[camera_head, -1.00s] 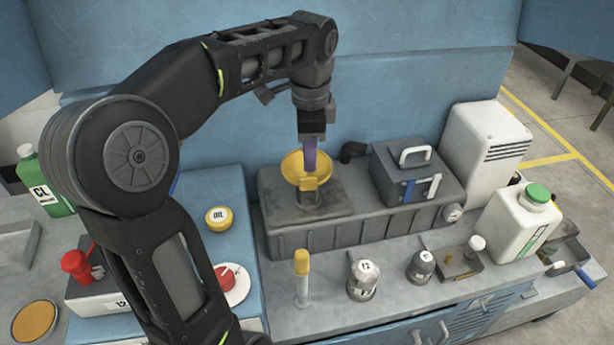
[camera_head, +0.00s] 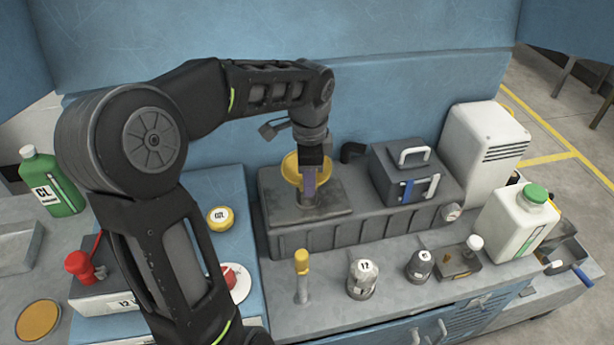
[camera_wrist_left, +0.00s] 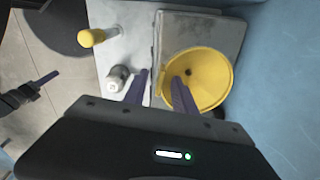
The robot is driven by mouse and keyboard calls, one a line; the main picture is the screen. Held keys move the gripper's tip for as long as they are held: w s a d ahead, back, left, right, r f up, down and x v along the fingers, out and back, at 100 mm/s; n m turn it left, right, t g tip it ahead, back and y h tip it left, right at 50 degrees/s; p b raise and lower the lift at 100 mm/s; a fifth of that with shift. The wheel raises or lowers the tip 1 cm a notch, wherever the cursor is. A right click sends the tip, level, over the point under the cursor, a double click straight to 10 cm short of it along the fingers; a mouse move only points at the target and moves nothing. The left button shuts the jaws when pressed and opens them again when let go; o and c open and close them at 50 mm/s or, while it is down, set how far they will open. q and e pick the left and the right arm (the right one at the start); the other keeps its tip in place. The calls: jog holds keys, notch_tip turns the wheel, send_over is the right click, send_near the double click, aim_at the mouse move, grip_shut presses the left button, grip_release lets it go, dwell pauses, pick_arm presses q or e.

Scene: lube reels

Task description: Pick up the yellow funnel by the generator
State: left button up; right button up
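The yellow funnel (camera_head: 289,167) stands on a dark plate on the long grey ribbed block, left of the grey box with a handle (camera_head: 390,178). Its wide bowl faces up in the left wrist view (camera_wrist_left: 212,72). My left gripper (camera_head: 310,190) points down at the funnel and covers part of it. In the left wrist view my left gripper (camera_wrist_left: 158,82) has its purple fingers apart, one over the bowl and one outside the rim. I cannot tell whether they touch it. A dark gripper with a purple finger, apparently my right gripper (camera_wrist_left: 45,80), shows at the left edge.
The white vented unit (camera_head: 485,145) and white jug (camera_head: 520,222) stand to the right. A yellow-capped tube (camera_head: 302,275) and weight-like grey pieces (camera_head: 362,278) line the front. A green bottle (camera_head: 50,182) and red-topped item (camera_head: 85,265) are left. Blue wall stands close behind.

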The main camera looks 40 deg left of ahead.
pick_arm(q)
jog(key=shift+c, duration=0.2)
dwell(0.4)
grip_shut()
jog(key=shift+f, duration=0.1)
dwell(1.1)
